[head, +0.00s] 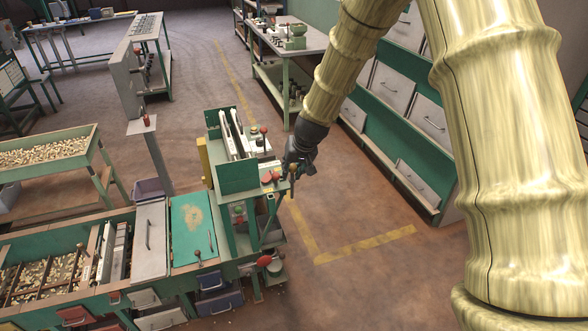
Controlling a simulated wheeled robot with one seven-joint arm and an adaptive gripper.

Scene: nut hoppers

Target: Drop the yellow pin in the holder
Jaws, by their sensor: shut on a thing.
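My gripper (294,170) is at the end of my wood-patterned arm, just right of the green machine (238,178). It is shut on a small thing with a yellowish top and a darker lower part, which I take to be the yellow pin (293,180). The pin hangs roughly upright beside the machine's right edge. The gripper covers part of it, and the fingers are small and dark here. I cannot make out for sure which part is the holder.
Red knobs (270,177) sit on the machine close to my gripper. A green bench with a nut bin (45,275) runs left. Drawer cabinets (405,110) stand to the right. The brown floor (350,215) with yellow tape (365,245) is clear between them.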

